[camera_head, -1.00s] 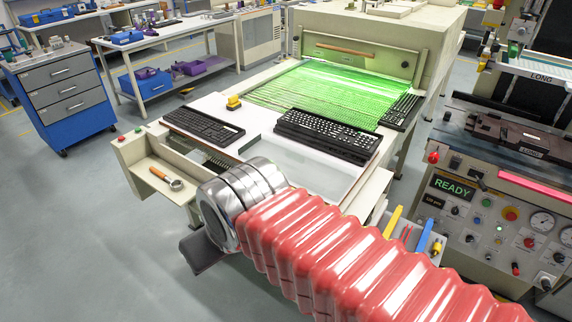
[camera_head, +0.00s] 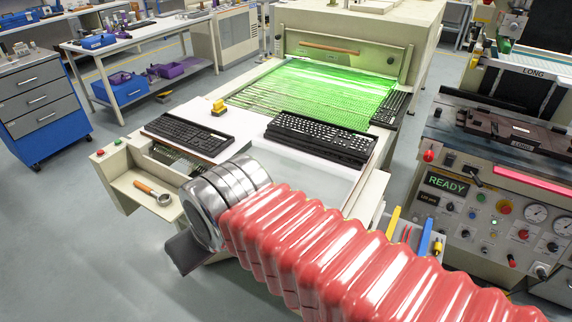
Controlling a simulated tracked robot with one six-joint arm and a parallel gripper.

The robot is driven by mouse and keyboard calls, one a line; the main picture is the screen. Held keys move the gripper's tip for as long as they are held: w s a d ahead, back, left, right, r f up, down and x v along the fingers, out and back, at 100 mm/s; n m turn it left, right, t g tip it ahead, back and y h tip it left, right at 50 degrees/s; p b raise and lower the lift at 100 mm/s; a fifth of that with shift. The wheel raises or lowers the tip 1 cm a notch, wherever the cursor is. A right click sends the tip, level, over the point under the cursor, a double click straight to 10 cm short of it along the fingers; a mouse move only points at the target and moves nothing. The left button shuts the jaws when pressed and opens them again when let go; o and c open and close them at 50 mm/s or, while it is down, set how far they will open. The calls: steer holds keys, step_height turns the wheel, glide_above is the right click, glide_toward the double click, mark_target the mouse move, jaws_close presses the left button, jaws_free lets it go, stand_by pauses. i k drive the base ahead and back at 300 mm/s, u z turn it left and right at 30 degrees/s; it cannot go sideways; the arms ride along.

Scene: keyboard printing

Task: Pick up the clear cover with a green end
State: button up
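I cannot make out a separate clear cover with a green end. A green-lit mesh bed (camera_head: 315,92) lies at the mouth of the large cream machine. A pale, see-through-looking panel (camera_head: 290,165) lies at its front, partly behind my arm. My arm, red and ribbed with a silver end, crosses the lower right. A dark piece (camera_head: 186,251) below the silver end may be part of my gripper. The fingertips are hidden, so I cannot tell whether it is open or holds anything.
Black keyboards (camera_head: 188,133) (camera_head: 318,140) (camera_head: 390,109) and a yellow block (camera_head: 218,108) lie on the machine. A tray (camera_head: 130,186) holds a wooden-handled tool (camera_head: 153,192). A READY control panel (camera_head: 455,185) stands right. A blue drawer cabinet (camera_head: 42,112) stands left, with open floor before it.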

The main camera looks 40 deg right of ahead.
mark_target(330, 185)
steer(key=i, duration=1.4)
steer(key=u, duration=0.05)
